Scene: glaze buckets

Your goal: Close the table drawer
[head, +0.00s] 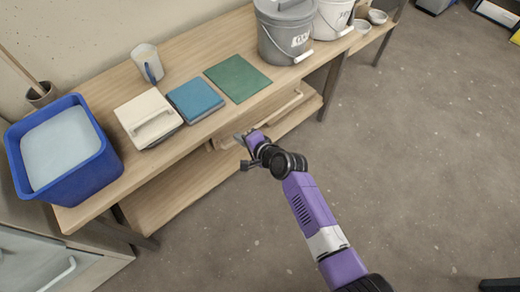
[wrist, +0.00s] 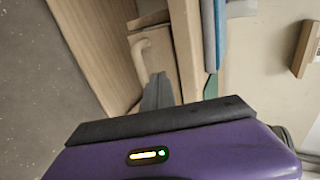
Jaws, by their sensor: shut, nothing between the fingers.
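The table drawer (head: 285,106) is under the front edge of the wooden table (head: 180,45), with a pale bar handle on its front. In the head view my gripper (head: 243,150) is in front of the drawer's left part, low and close to it, and my wrist hides some of the front. How far the drawer stands out is hard to tell. In the wrist view the drawer front (wrist: 160,65) and its curved handle show just beyond my dark fingers (wrist: 158,92). The fingers are together and empty. Contact with the drawer cannot be made out.
A lower shelf (head: 165,195) runs beneath.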

